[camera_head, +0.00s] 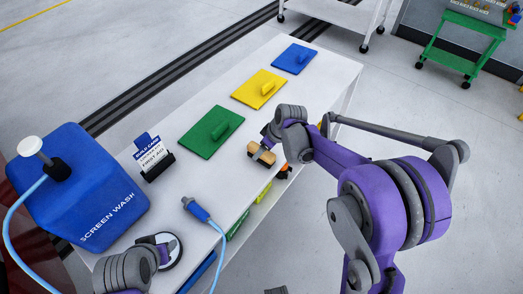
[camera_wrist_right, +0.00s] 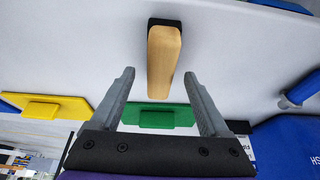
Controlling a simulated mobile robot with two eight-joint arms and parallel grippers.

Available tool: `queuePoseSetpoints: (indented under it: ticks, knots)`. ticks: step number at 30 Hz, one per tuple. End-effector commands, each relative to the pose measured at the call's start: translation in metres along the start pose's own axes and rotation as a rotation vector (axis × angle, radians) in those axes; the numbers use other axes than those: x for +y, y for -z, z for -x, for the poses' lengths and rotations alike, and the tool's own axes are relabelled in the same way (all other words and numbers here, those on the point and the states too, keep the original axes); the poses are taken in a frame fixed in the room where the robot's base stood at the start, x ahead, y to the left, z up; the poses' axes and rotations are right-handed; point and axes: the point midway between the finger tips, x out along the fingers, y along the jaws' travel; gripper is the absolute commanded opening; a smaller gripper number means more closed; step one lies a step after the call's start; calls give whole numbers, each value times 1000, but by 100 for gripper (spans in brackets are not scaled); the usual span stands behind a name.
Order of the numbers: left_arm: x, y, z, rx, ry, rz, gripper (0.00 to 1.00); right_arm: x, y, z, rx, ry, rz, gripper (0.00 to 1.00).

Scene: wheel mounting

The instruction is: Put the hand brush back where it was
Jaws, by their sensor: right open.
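The hand brush (camera_head: 262,154), a tan wooden block with a black part, is at the right side of the white table, beside the green board. In the right wrist view the brush (camera_wrist_right: 163,62) is upright in the picture, its near end between my fingers and its black edge toward the table. Whether it touches the table is unclear. My right gripper (camera_wrist_right: 158,78) is open around the brush's near end, with gaps on both sides. In the head view its arm hides part of that area. My left gripper (camera_head: 160,252) is low left by a white round disc (camera_head: 173,250); its fingers are unclear.
Handled green (camera_head: 203,138), yellow (camera_head: 254,97) and blue (camera_head: 290,65) boards lie along the white table (camera_head: 180,195). A blue screen wash container (camera_head: 85,195), card holder (camera_head: 155,165) and blue hose nozzle (camera_head: 197,209) are at left. An orange-black item (camera_head: 285,171) is near the right edge.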

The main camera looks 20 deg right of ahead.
Motion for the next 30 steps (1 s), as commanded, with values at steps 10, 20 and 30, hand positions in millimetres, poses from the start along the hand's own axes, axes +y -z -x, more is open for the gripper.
queuePoseSetpoints:
  ticks: [10,20,30]
  knots:
    - [0,5,5,4,0,0,50,0,0,73,-1,-1,-1,79]
    - [0,6,6,4,0,0,50,-13,-10,104,-5,-17,-39,79]
    - [0,6,6,4,0,0,50,-88,-88,148,-1,-151,-320,79]
